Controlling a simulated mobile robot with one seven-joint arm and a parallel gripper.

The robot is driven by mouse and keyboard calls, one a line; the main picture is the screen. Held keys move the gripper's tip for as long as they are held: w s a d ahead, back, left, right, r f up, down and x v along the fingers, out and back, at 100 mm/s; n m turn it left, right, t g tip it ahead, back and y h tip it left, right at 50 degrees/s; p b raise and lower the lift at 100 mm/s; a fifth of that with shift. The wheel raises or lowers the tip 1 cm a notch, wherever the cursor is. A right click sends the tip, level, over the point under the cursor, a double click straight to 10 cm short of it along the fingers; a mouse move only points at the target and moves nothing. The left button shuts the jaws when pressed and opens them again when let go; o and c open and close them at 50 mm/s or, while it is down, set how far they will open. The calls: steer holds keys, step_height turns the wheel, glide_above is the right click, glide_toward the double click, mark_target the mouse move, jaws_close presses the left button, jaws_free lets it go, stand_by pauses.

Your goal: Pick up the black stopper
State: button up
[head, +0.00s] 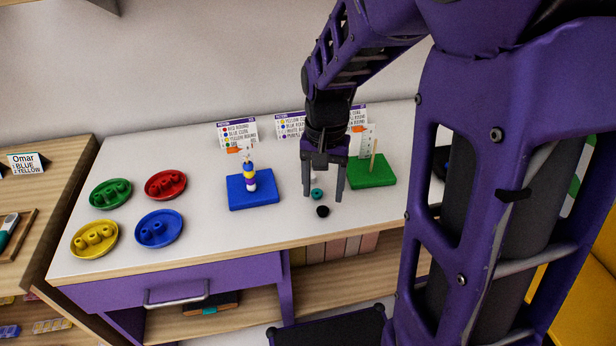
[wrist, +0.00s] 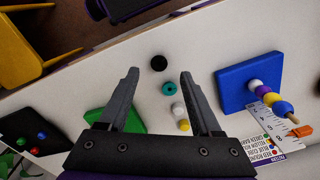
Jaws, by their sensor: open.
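The black stopper (head: 323,211) lies on the white tabletop near its front edge. It also shows in the wrist view (wrist: 158,63), just past the fingertips and about midway between them. My gripper (head: 323,197) points down over the table, its two fingers spread apart with nothing held. In the wrist view my gripper (wrist: 160,72) frames a teal stopper (wrist: 169,88) between its fingers, close to the black one. The teal stopper (head: 317,194) also shows in the head view, behind the black one.
A blue board (head: 262,201) with stacked beads on a peg stands left of my gripper. A green board (head: 385,180) with a bare peg stands right. White and yellow beads (wrist: 184,126) lie behind the teal stopper. Colored round dishes (head: 158,228) sit at the left.

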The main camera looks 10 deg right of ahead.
mark_target(323, 212)
step_height(323, 212, down, 5)
steer(key=shift+d+b, duration=0.1)
steer(key=shift+b, duration=0.5)
jaws_close()
